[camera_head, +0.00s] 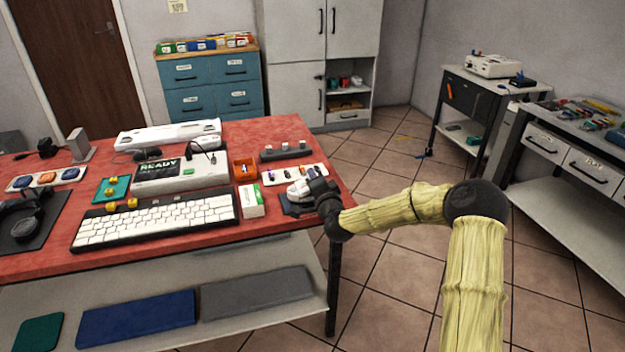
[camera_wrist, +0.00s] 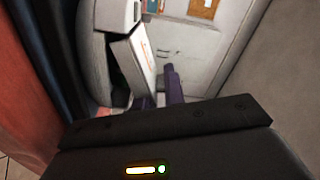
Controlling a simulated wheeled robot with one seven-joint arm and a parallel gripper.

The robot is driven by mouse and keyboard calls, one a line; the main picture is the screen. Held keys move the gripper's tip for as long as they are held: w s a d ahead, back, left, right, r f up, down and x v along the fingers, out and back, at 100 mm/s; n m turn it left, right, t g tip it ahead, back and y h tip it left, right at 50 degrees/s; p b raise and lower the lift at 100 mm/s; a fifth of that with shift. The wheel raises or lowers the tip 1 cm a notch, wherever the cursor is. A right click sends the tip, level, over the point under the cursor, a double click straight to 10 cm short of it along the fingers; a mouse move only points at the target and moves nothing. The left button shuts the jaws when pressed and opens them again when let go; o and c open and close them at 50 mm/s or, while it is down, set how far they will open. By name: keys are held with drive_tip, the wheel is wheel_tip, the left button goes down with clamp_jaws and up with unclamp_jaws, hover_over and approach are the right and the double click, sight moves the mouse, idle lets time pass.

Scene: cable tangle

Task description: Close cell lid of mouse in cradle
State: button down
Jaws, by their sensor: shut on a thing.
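The white mouse (camera_head: 299,189) sits in the dark cradle (camera_head: 290,209) near the right edge of the red table. In the wrist view the mouse (camera_wrist: 95,60) shows at the left, with a dark gap beside its white cell lid (camera_wrist: 140,62). The lid stands tilted away from the body and bears small orange marks. My gripper (camera_head: 316,190) is at the mouse from the right. In the wrist view the purple fingers of my gripper (camera_wrist: 160,95) are close together at the lid's near end, shut on it; the exact contact is partly hidden.
A white strip with small items (camera_head: 295,174) lies just behind the mouse. A small white and green box (camera_head: 251,200) and the keyboard (camera_head: 155,220) are to its left. An orange tray (camera_head: 244,170) stands behind. The floor right of the table (camera_head: 390,260) is clear.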

idle(0.4)
drive_tip(key=c, duration=1.5)
unclamp_jaws()
drive_tip(key=shift+f, duration=0.1)
